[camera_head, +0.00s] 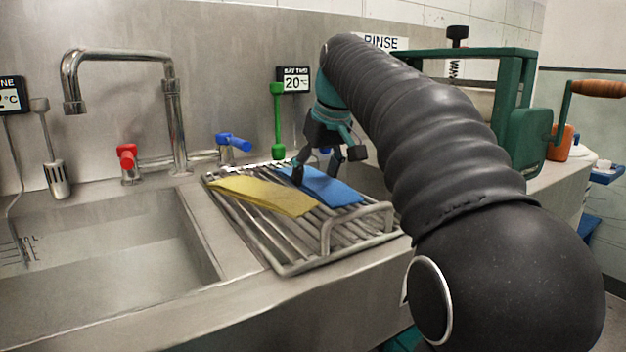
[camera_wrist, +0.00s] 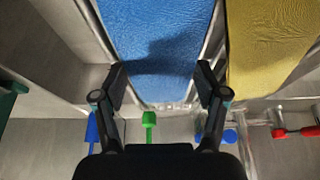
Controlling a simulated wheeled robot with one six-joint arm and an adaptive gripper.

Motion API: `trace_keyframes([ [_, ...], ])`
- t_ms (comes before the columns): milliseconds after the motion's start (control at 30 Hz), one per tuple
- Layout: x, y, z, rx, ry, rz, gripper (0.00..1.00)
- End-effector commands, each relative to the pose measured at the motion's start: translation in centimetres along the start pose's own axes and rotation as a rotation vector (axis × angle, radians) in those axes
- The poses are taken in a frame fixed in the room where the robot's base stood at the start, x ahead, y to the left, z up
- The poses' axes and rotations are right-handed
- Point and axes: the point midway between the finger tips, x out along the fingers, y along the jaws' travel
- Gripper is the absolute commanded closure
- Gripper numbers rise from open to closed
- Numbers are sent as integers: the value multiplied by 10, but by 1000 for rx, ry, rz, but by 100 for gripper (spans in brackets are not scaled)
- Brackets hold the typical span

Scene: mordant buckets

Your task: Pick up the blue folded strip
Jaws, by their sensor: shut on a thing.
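The blue folded strip (camera_head: 335,190) lies on the slatted metal rack, right of the yellow folded strip (camera_head: 262,195). My gripper (camera_head: 316,170) points down at the far end of the blue strip, with a finger on either side of it. In the wrist view the blue strip (camera_wrist: 160,40) runs between the two fingertips of my gripper (camera_wrist: 163,82), which is shut across its width. The strip appears still low at the rack; whether it touches the slats under the gripper is hidden. The yellow strip (camera_wrist: 265,45) is close beside the right finger in that view.
The metal rack (camera_head: 292,268) has a raised handle at its near right. An empty sink basin (camera_head: 110,260) is on the left. A faucet (camera_head: 172,120), a red tap (camera_head: 127,160), a blue tap (camera_head: 233,142) and a green lever (camera_head: 278,115) stand behind. A green wringer (camera_head: 525,140) is at right.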

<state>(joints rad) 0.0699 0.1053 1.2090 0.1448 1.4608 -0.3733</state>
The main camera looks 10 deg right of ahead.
Motion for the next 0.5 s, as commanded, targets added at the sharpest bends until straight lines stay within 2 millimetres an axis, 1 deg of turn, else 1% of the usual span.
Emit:
trace_keyframes([
  [133,0,0,-1,0,-1,0,65],
  [267,-8,0,-4,0,0,0,65],
  [367,-19,0,-9,0,1,0,65],
  [467,-37,0,-17,-1,2,1,65],
  [500,-44,2,-16,1,2,2,65],
])
